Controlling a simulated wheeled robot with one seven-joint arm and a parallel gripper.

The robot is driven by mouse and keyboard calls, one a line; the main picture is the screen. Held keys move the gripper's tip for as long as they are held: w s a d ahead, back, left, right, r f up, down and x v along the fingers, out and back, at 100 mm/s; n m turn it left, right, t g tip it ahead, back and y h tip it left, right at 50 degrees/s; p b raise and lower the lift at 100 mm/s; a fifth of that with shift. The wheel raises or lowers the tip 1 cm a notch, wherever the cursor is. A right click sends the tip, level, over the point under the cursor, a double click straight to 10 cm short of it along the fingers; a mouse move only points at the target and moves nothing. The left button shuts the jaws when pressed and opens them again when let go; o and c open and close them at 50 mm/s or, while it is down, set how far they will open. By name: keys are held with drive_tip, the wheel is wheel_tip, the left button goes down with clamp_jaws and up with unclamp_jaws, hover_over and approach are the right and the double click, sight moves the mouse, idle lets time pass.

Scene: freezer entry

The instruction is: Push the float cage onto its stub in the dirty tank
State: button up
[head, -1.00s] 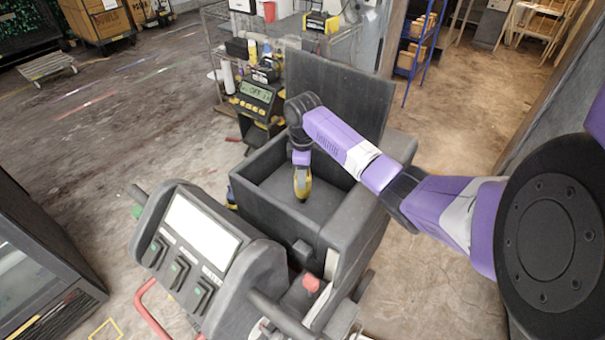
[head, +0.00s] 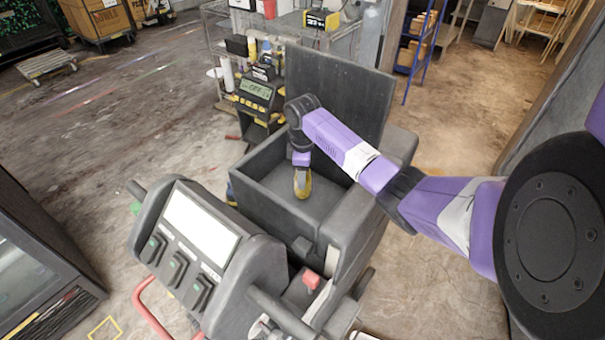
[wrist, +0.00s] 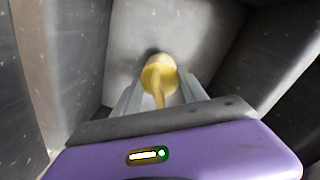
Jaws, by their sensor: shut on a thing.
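The dirty tank (head: 262,202) is a dark grey open box with its lid raised at the back. My gripper (head: 301,172) reaches down into it, pointing at its floor. The gripper is shut on the yellow float cage (head: 303,188), which is low in the tank. In the wrist view the float cage (wrist: 158,74) is a yellow rounded piece with a narrower part toward me, between the two grey fingers (wrist: 160,98). A dark patch shows just behind it on the grey tank surface. I cannot make out the stub, or whether the cage touches it.
The tank walls stand close around my gripper on all sides. The raised lid (head: 335,95) stands behind my arm. A control panel with a white screen (head: 202,227) and a red knob (head: 311,280) are in front. A cart with bottles (head: 265,60) stands behind, left of the lid.

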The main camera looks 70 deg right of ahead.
drive_tip(key=shift+f, duration=0.6)
drive_tip(key=o, duration=1.4)
drive_tip(key=shift+s+a+r+b, duration=0.1)
drive_tip(key=shift+r+b, duration=0.35)
drive_tip(key=shift+r, duration=1.55)
drive_tip(key=shift+a+r+b, duration=0.1)
drive_tip(key=shift+r+b, duration=0.3)
drive_tip(key=shift+r, duration=1.55)
drive_tip(key=shift+c, duration=0.2)
